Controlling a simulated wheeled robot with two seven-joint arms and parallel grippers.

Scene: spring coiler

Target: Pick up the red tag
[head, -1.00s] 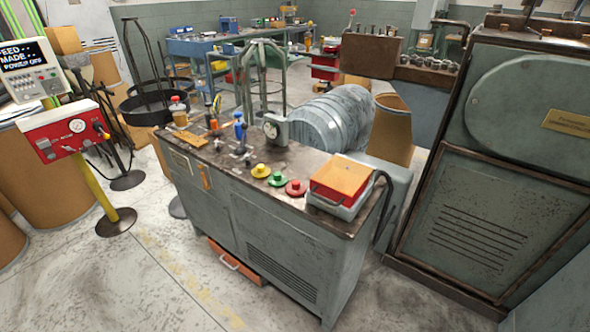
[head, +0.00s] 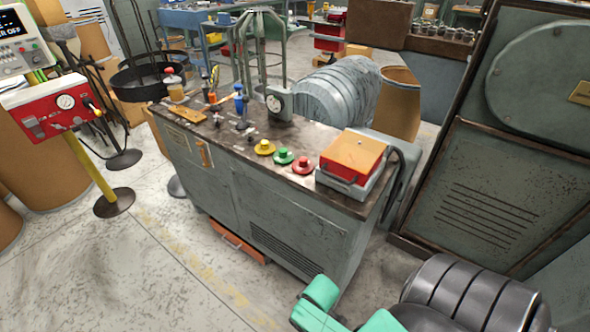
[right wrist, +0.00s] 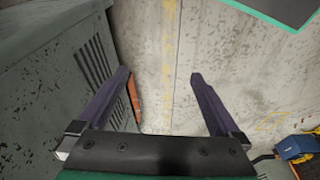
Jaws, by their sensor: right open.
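I cannot make out a thing that is clearly the red tag. A small orange tag-like piece (head: 204,154) is on the front of the grey bench cabinet (head: 290,225), near its left end. My right gripper (right wrist: 158,78) is open and empty in the right wrist view, fingers spread above the concrete floor. The cabinet's slotted side is left of it, and an orange strip (right wrist: 134,100) shows low beside the left finger. In the head view my right arm comes in at the bottom right, in front of the cabinet; its fingertips are not clear there. My left gripper is not in view.
The bench top holds yellow (head: 264,147), green (head: 283,156) and red (head: 303,165) buttons and an orange-topped box (head: 353,155). An orange drawer (head: 238,243) sticks out low at the front. A red control box (head: 52,105) stands left. The floor in front is clear.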

